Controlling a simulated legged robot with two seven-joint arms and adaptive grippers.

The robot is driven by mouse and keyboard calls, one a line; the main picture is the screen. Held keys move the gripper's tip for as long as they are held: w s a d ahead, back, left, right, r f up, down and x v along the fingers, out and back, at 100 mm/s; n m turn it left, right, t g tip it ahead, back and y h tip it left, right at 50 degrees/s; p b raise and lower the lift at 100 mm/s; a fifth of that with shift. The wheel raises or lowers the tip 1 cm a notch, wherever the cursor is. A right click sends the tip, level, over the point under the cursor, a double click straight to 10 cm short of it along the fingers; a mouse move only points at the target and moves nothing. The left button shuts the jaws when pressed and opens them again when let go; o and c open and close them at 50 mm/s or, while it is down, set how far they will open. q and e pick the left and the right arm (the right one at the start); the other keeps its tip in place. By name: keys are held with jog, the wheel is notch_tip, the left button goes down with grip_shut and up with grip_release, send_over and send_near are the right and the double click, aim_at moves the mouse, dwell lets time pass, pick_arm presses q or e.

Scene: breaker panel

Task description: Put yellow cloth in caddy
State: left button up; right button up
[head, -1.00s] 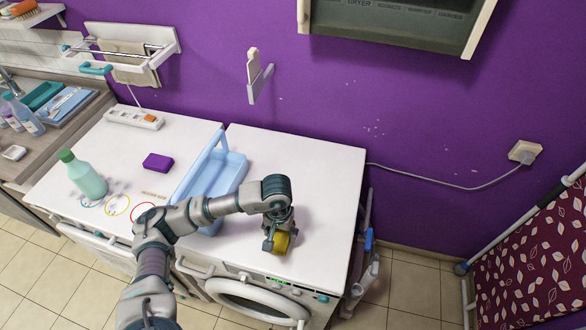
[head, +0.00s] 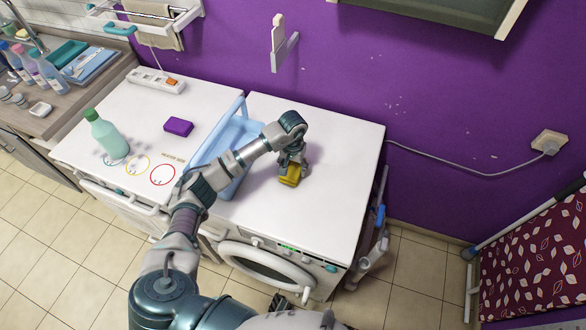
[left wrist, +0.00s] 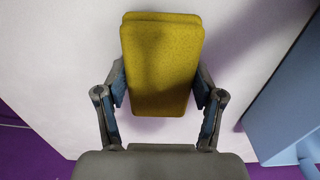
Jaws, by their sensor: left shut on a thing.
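The yellow cloth (head: 290,179) is a folded pad at my left gripper, over the white top of the right-hand machine. My left gripper (head: 291,168) is shut on it. In the left wrist view the cloth (left wrist: 161,65) stands between the two fingers of the gripper (left wrist: 160,100). I cannot tell whether the cloth touches the machine top. The light blue caddy (head: 238,137), with a raised handle, stands just left of the gripper; my left arm hides part of it. Its side also shows at the right of the left wrist view (left wrist: 290,105). My right gripper is not clearly in view.
The right machine's top (head: 340,150) is clear right of the gripper, up to the purple wall.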

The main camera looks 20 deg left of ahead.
pick_arm(q)
jog(key=shift+f, duration=0.55)
jog(key=shift+f, duration=0.1)
jog(key=o, duration=1.1)
jog(key=shift+c, duration=0.2)
